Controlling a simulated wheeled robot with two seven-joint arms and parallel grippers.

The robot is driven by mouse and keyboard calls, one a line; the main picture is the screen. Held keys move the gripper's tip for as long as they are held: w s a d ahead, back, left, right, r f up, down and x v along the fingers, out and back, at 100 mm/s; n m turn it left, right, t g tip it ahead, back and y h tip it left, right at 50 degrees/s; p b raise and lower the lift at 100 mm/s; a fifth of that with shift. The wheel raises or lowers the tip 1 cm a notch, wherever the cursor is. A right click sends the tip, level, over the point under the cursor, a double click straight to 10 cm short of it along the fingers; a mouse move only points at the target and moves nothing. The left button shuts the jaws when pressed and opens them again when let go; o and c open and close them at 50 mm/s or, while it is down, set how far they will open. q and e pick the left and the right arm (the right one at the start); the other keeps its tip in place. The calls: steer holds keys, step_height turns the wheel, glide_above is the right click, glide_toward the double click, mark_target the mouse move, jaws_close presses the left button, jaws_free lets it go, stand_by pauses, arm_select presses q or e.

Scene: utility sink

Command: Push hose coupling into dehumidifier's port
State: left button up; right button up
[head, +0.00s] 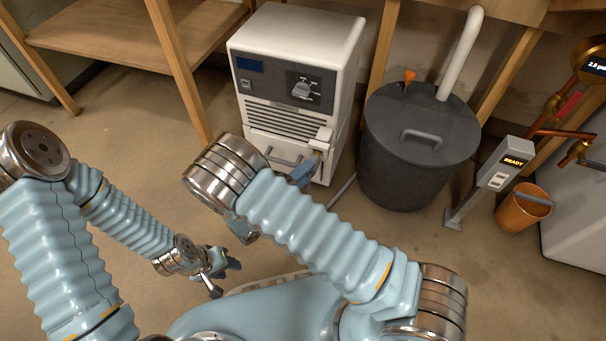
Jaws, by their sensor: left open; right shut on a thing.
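The dehumidifier (293,60) is a white upright unit with a dark control panel and knob, standing on the floor. My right gripper (304,171) shows as a blue-grey piece just below that fitting, mostly hidden behind my own arm. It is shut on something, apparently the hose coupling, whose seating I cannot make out. A thin grey hose (343,187) runs on the floor beside the unit. My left gripper (224,277) is open and empty, low at left centre.
A dark lidded barrel (415,170) with a white pipe (460,52) stands right of the dehumidifier. A post with a READY display (503,168) and a copper bucket (522,210) stand further right. Wooden shelving (130,38) is at back left. The left floor is clear.

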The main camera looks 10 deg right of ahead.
arm_select(q)
steer(key=shift+r, duration=0.1)
arm_select(e)
steer(key=shift+w+d, duration=0.5)
steer(key=shift+w, duration=0.2)
steer(key=o, duration=1.1)
steer(key=shift+o, duration=0.2)
arm_select(q)
steer(key=shift+a, duration=0.15)
